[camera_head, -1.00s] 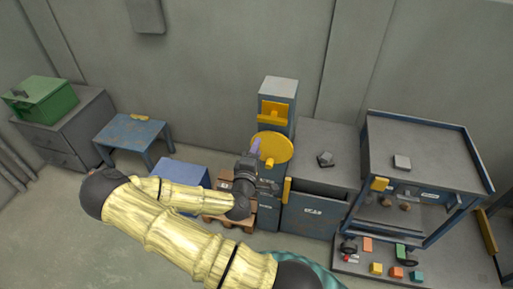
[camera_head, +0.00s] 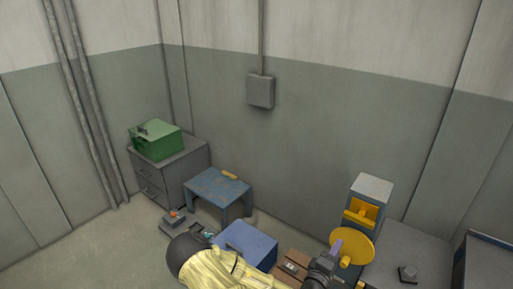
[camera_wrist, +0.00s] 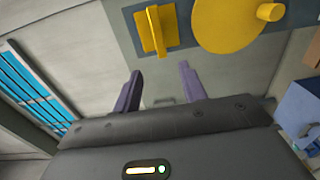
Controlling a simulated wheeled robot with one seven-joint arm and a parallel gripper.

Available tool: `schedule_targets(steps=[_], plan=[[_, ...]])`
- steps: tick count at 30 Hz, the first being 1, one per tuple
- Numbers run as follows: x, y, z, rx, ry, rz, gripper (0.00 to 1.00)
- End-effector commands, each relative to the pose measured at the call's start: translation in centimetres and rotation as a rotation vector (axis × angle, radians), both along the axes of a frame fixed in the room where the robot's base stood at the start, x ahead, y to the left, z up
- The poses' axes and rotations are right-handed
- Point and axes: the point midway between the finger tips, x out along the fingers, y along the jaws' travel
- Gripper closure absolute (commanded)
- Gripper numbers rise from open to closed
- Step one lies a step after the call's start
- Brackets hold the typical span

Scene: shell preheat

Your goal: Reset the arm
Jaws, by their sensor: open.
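My gripper (camera_head: 335,249) is at the lower right in the head view, in front of the left edge of a yellow disc (camera_head: 356,243) on a blue-grey post. In the wrist view, my gripper (camera_wrist: 160,86) has its two purple-grey fingers apart, with nothing between them. The yellow disc (camera_wrist: 228,22) and a yellow bracket (camera_wrist: 155,30) lie beyond the fingers in that view.
A green box (camera_head: 157,143) sits on a grey drawer cabinet (camera_head: 185,168) at the left. A blue table (camera_head: 215,185) and a blue box (camera_head: 247,243) stand between it and my gripper. A grey-topped cabinet (camera_head: 425,255) is at the right.

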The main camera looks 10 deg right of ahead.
Motion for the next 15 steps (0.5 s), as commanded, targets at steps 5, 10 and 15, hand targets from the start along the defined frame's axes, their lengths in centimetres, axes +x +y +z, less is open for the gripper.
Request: schedule_targets(steps=[5, 10, 15], plan=[[-0.6, -0.2, -1.2, 0.113, 0.0, -0.058, 0.58], [-1.7, 0.4, -4.0, 0.384, 0.004, -0.178, 0.58], [-2.6, 2.7, -6.2, 0.676, 0.019, -0.29, 0.58]])
